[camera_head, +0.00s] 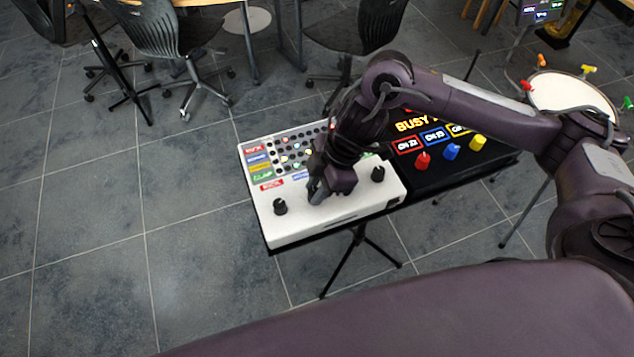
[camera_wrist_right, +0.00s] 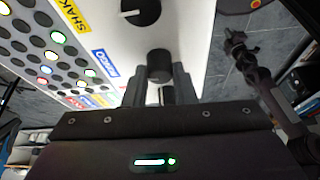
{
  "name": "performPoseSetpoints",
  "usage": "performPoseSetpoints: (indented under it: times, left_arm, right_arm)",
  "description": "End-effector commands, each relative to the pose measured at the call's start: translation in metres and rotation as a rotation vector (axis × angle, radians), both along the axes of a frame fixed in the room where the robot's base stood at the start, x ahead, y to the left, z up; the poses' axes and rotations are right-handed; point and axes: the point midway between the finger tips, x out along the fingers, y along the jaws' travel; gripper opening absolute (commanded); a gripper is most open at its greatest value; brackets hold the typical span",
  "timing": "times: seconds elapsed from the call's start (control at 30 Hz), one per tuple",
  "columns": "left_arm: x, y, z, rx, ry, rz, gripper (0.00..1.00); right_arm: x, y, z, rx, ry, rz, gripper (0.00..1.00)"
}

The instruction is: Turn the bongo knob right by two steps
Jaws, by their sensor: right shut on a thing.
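The white drum machine (camera_head: 335,222) stands on a stand, with several dark knobs along its front strip. My right gripper (camera_head: 316,194) reaches down onto the middle of that strip, and its fingers hide most of the knob there. In the right wrist view, the gripper (camera_wrist_right: 159,80) is shut on the dark bongo knob (camera_wrist_right: 159,65), one finger on each side. A blue label (camera_wrist_right: 108,67), apparently reading BONGO, is beside it. The knob's pointer mark cannot be made out. My left gripper is not in view.
Another dark knob (camera_head: 280,206) is left of the gripper and one (camera_head: 378,173) is right of it. A black box (camera_head: 470,165) with red, blue and yellow knobs adjoins on the right. A drum (camera_head: 572,97) stands farther right. The floor at left is clear.

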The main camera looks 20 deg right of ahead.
Motion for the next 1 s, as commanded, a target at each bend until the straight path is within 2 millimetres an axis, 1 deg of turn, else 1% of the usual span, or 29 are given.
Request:
performPoseSetpoints:
  times: [0.03, 0.2, 0.7, 0.8, 1.0]
  left_arm:
    - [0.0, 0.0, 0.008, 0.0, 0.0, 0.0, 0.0]
    - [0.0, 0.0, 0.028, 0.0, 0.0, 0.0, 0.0]
    - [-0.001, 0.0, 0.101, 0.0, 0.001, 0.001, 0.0]
    - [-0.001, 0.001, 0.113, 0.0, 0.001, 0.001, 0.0]
    - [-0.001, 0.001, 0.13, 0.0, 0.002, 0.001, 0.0]
  right_arm:
    - [-0.001, 0.0, 0.004, 0.001, 0.002, -0.028, 0.01]
    - [-0.003, 0.0, 0.006, 0.0, 0.004, -0.158, 0.01]
    - [-0.005, 0.002, 0.007, 0.0, 0.005, -0.624, 0.01]
    - [-0.006, 0.002, 0.006, -0.001, 0.005, -0.707, 0.01]
    - [-0.005, 0.002, 0.005, -0.001, 0.002, -0.839, 0.01]
